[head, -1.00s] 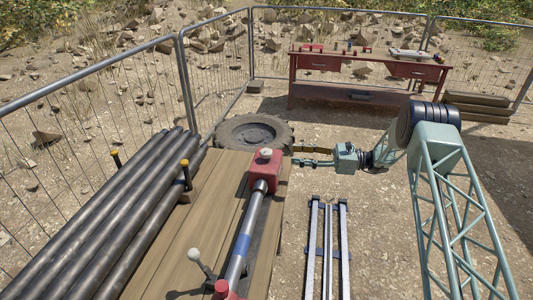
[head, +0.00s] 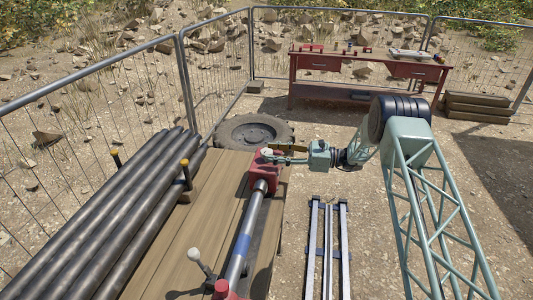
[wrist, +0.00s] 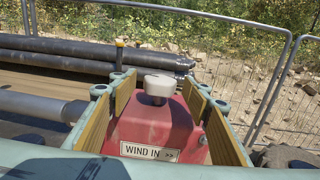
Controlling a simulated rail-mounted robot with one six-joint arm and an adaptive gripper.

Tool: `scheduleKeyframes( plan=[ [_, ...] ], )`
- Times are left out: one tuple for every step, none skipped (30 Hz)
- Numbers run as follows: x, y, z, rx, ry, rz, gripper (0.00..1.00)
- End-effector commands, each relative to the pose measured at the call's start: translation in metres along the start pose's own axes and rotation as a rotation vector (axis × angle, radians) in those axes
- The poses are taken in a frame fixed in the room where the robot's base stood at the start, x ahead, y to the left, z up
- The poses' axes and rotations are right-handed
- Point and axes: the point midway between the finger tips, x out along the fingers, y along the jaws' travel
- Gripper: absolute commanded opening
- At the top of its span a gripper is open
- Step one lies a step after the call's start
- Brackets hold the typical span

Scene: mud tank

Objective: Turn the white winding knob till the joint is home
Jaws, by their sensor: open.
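The white winding knob (head: 266,152) sits on top of a red housing (head: 264,176) at the far end of a grey pipe with a blue band (head: 242,245). In the wrist view the knob (wrist: 158,84) stands upright on the red housing, above a plate reading "WIND IN >>" (wrist: 150,152). My gripper (head: 281,153) is at the knob, reaching in from the right. In the wrist view its two yellowish-padded fingers are spread wide, one on each side of the knob, with gaps between. The joint itself cannot be made out clearly.
Dark pipes (head: 115,220) lie stacked at the left, by a yellow-capped post (head: 185,164). A second white-knobbed lever (head: 195,256) stands near the front. A tyre (head: 253,132) lies behind the housing. Rails (head: 328,250) run to the right. A red workbench (head: 360,72) stands farther back.

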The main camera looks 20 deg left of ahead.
Motion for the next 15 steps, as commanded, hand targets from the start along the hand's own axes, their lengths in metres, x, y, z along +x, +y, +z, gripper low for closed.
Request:
scheduleKeyframes(
  plan=[
    [0.006, 0.0, 0.0, 0.0, 0.001, 0.001, 0.44],
    [0.009, 0.0, 0.0, 0.0, 0.001, 0.001, 0.44],
    [0.013, 0.0, 0.0, 0.0, 0.001, 0.0, 0.44],
    [0.015, 0.0, 0.0, 0.0, 0.001, 0.0, 0.44],
    [0.018, 0.0, 0.0, 0.0, 0.001, 0.0, 0.44],
    [0.02, 0.0, 0.0, 0.0, 0.0, 0.0, 0.44],
    [0.022, 0.0, 0.0, 0.0, 0.0, 0.0, 0.44],
    [0.024, 0.0, 0.0, 0.0, 0.0, 0.0, 0.44],
    [0.026, 0.0, 0.0, 0.0, 0.0, 0.0, 0.44],
    [0.027, 0.0, 0.0, 0.0, 0.0, 0.0, 0.44],
    [0.027, 0.0, 0.0, 0.0, 0.0, 0.0, 0.44],
    [0.028, 0.0, 0.0, 0.0, 0.0, 0.0, 0.44],
    [0.029, 0.0, 0.0, 0.0, 0.0, 0.0, 0.44],
    [0.029, 0.0, 0.0, 0.0, 0.0, 0.0, 0.44],
    [0.029, 0.0, 0.0, 0.0, 0.0, -0.001, 0.44]
  ],
)
